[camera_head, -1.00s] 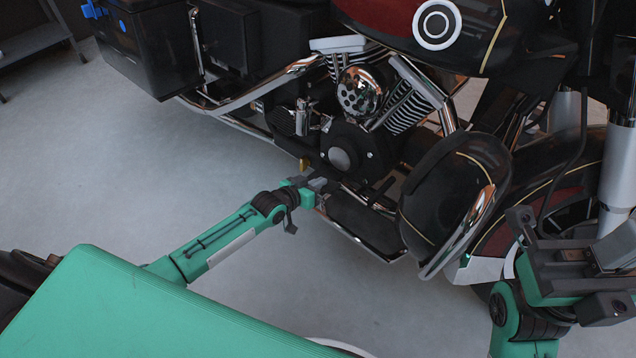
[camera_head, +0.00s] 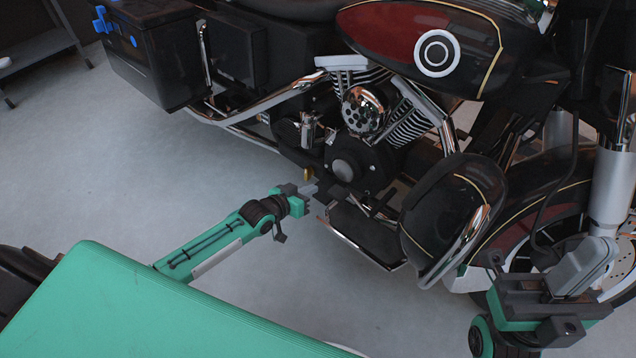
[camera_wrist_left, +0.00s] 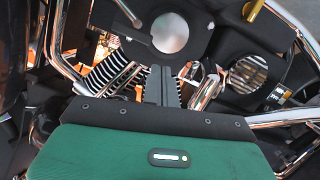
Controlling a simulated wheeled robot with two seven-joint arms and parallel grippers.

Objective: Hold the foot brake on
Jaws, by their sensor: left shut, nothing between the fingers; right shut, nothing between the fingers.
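The motorcycle's dark footboard (camera_head: 362,230) sits low beside the engine, with a chrome rail along its outer edge. I cannot make out the foot brake pedal for certain; the area around the footboard's front is partly hidden by the black leg guard (camera_head: 455,215). My left gripper (camera_head: 312,189) is shut and empty, just left of the footboard's rear end and below the engine. In the left wrist view its closed fingers (camera_wrist_left: 162,86) point toward the engine's underside. My right gripper (camera_head: 592,262) is shut and empty, in front of the front wheel at the right.
The round engine cover (camera_head: 345,167) and chrome exhaust pipe (camera_head: 265,105) lie above and behind my left gripper. A small gold part (camera_head: 307,173) hangs just above it. Grey floor (camera_head: 130,165) is clear to the left. The front fork (camera_head: 612,190) stands close to my right gripper.

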